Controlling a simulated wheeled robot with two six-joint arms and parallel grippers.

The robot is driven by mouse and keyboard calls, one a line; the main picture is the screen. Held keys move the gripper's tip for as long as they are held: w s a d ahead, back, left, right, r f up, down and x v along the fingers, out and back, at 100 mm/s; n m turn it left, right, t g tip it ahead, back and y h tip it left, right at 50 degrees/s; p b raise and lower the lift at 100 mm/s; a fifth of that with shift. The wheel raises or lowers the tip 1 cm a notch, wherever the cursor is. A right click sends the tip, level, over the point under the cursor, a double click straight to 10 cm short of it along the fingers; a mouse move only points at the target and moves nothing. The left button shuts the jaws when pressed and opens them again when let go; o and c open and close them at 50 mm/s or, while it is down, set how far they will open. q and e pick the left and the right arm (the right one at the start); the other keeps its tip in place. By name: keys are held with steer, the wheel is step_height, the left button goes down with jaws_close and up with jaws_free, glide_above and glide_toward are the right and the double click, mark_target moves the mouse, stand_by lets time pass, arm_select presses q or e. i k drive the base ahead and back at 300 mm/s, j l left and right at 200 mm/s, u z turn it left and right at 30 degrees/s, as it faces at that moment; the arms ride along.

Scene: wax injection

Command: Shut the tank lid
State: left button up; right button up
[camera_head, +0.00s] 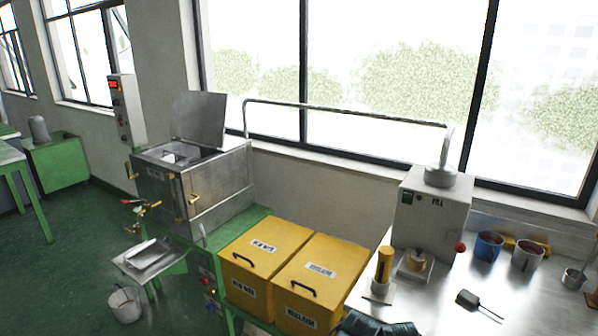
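The tank (222,182) is a box of bare metal left of the middle, on a green stand below the window wall. Its lid (203,117) is a flat grey metal plate. It stands raised, nearly upright, at the back of the tank's top, so the opening (178,153) shows. Part of the inside is hidden by the tank's rim. Neither of my grippers is in view.
Two yellow boxes (262,247) with black handles stand right of the tank. Brass valves (140,207) stick out at its front left. A metal pipe (345,112) arches behind toward a grey machine (430,215). A bucket (125,304) is on the floor.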

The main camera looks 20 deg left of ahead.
mark_target(199, 117)
steer(key=j, duration=0.45)
steer(key=i+j+u, duration=0.15)
steer(key=j, duration=0.8)
steer(key=j+u, duration=0.1)
steer(key=j, duration=0.35)
steer(key=i+j+u, duration=0.1)
steer(key=j, duration=0.35)
steer(key=i+j, duration=0.1)
steer(key=j, duration=0.3)
steer(key=i+j+u, duration=0.15)
steer(key=j, duration=0.3)
steer(key=i+j, duration=0.1)
steer(key=j, duration=0.35)
